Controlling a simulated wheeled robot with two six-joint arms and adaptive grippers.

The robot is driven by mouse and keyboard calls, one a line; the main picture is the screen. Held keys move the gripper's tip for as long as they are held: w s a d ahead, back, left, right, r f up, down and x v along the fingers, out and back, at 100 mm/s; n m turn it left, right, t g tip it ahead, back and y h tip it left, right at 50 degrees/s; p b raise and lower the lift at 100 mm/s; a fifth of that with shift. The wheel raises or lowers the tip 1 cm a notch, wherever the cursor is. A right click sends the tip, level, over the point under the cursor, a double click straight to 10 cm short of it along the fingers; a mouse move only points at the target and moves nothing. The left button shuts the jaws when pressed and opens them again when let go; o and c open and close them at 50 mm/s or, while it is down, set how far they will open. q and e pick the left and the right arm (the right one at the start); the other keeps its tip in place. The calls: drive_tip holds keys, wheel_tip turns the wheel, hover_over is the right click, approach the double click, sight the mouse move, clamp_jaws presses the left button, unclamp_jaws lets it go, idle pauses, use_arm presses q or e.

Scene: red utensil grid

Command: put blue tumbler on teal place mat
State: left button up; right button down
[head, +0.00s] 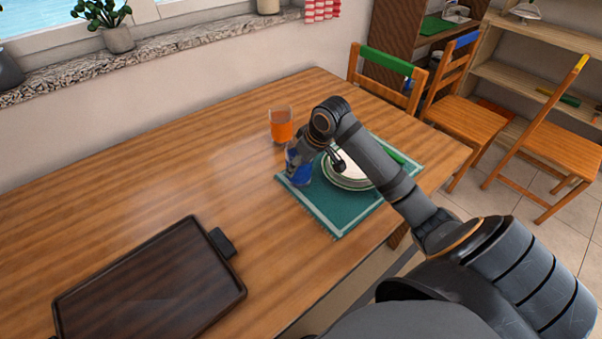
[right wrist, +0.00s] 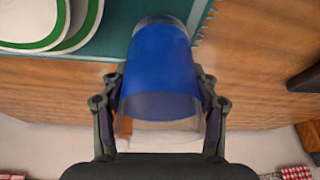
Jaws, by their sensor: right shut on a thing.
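The blue tumbler (head: 299,173) is at the left corner of the teal place mat (head: 328,212) in the head view. My right gripper (right wrist: 160,100) is shut on the tumbler (right wrist: 160,65), with one finger on each side of it in the right wrist view. The tumbler's far end overlaps the mat (right wrist: 120,22) near its edge in that view. I cannot tell whether its base touches the mat. The gripper partly hides the tumbler in the head view. My left gripper is not in view.
A stack of plates (head: 347,178) sits on the mat, right of the tumbler. A glass of orange drink (head: 281,125) stands behind the mat. A dark tray (head: 150,290) lies at the front left. The table (head: 170,185) between tray and glass is clear.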

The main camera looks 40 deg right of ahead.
drive_tip(key=shift+s, duration=0.1)
drive_tip(key=shift+c, duration=1.5)
unclamp_jaws()
drive_tip(key=p+v, duration=0.2)
drive_tip(key=v, duration=1)
